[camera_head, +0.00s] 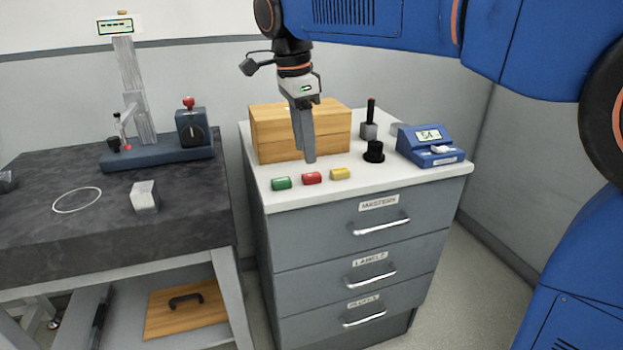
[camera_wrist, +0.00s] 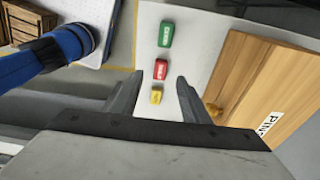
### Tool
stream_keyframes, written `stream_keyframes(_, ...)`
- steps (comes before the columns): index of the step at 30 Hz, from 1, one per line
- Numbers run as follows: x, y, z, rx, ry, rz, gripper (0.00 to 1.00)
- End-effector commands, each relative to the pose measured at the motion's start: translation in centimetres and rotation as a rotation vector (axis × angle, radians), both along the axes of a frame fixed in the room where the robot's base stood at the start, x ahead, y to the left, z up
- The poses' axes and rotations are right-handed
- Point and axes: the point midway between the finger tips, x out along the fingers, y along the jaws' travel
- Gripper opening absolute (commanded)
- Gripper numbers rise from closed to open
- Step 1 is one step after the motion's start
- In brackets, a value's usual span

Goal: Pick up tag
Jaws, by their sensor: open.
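Three small tags lie in a row along the front edge of the white cabinet top: a green tag (camera_head: 281,184), a red tag (camera_head: 312,178) and a yellow tag (camera_head: 340,173). In the wrist view the green tag (camera_wrist: 166,33), red tag (camera_wrist: 160,69) and yellow tag (camera_wrist: 156,96) line up between my fingers. My gripper (camera_head: 308,158) points down above the cabinet top, behind the red tag in the head view. In the wrist view my gripper (camera_wrist: 155,88) is open and empty, its fingers apart on either side of the row.
A wooden box (camera_head: 275,133) stands behind my gripper. A black knob-like part (camera_head: 374,152), a black-handled block (camera_head: 369,128) and a blue display device (camera_head: 431,146) stand to the right. A dark stone bench (camera_head: 100,230) with a blue-based gauge stand (camera_head: 155,153) is at left.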

Motion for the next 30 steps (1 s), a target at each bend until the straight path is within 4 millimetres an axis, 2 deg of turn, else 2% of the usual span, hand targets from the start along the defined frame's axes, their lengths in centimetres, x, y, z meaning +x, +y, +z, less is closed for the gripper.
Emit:
stream_keyframes(8, 0.1, -0.3, -1.8, 0.0, 0.0, -0.001, 0.42)
stream_keyframes(18, 0.4, -1.2, -5.8, -0.001, 0.001, 0.0, 0.42)
stream_keyframes(28, 0.5, -1.3, -6.4, 0.0, 0.0, 0.0, 0.42)
stream_keyframes(30, 0.5, -1.3, -6.4, 0.0, 0.0, 0.0, 0.25)
